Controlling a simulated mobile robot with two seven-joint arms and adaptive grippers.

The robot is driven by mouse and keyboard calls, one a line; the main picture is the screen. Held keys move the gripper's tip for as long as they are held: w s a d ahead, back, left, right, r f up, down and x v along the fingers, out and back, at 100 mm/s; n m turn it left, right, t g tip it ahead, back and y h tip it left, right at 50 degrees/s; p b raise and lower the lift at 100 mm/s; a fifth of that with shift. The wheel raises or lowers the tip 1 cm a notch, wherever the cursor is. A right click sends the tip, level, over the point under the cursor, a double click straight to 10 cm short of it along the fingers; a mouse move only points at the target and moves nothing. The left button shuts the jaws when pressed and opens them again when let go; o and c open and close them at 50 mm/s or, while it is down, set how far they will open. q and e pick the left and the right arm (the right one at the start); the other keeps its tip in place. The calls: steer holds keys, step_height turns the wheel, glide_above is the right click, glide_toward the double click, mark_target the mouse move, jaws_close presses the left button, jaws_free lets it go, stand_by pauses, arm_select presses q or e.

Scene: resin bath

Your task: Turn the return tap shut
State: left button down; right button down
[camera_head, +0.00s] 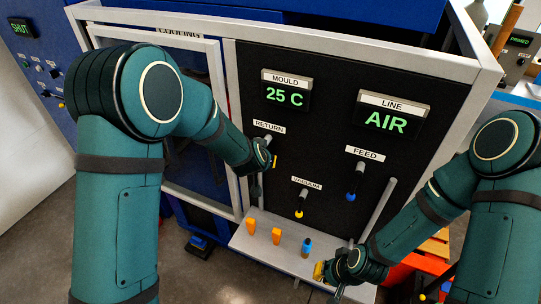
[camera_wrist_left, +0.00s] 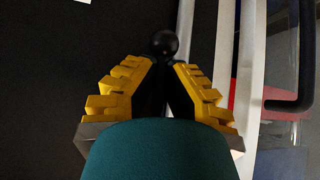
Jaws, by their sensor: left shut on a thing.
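The return tap is under the RETURN label (camera_head: 269,127) on the black panel. My left gripper (camera_head: 268,158) is at this tap and hides most of it in the head view. In the left wrist view the yellow-padded fingers of my left gripper (camera_wrist_left: 165,75) are closed in around the return tap's handle (camera_wrist_left: 165,43), whose round black knob shows at the fingertips. The handle's exact angle is hard to tell. My right gripper (camera_head: 335,271) is low, by the right end of the grey shelf; its finger opening is not clear.
The feed tap (camera_head: 351,195) has a blue knob and the vacuum tap (camera_head: 299,213) a yellow one. The MOULD display (camera_head: 286,95) reads 25 C, the LINE display (camera_head: 387,121) AIR. Two orange pieces and a blue-topped one stand on the shelf (camera_head: 262,257). A pale frame borders the panel.

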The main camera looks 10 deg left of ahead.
arm_select(q)
steer(key=shift+a, duration=0.1)
stand_by(0.4)
steer(key=c, duration=1)
jaws_free()
steer(key=shift+w+f, duration=0.1)
steer(key=shift+w, duration=0.05)
steer(key=v, duration=1.2)
